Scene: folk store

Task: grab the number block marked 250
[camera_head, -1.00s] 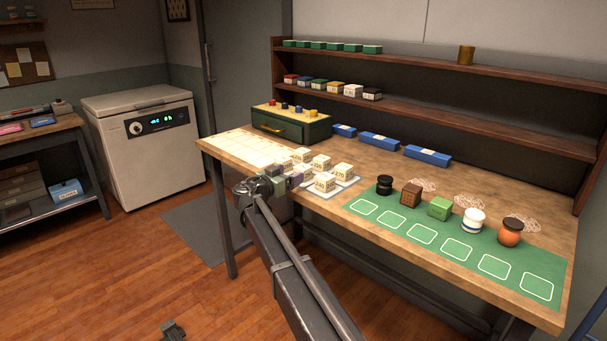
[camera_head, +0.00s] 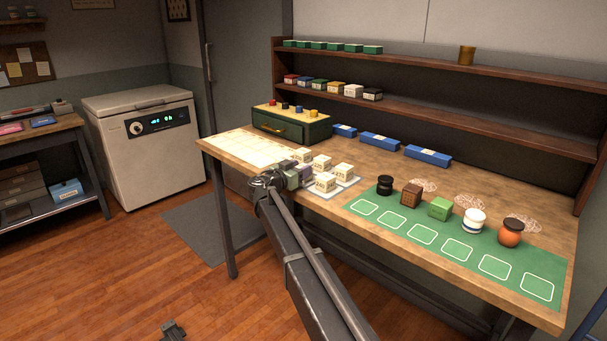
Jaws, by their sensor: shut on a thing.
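Several cream number blocks with dark markings stand on a pale tray (camera_head: 347,184) at the workbench's front edge. One block (camera_head: 343,171) is at the right, one (camera_head: 325,182) nearer the front, and others (camera_head: 321,163) (camera_head: 302,155) farther back. The markings are too small to read, so I cannot tell which is 250. My gripper (camera_head: 297,174) is at the left side of this group, shut on a number block. My gripper and wrist mostly hide the held block, and its number does not show.
A white grid sheet (camera_head: 247,146) lies left of the blocks. A green mat (camera_head: 400,228) with white outlines lies to the right, with jars and small boxes along its back edge. A green drawer box (camera_head: 284,128) and blue boxes (camera_head: 379,140) stand behind, below the shelves.

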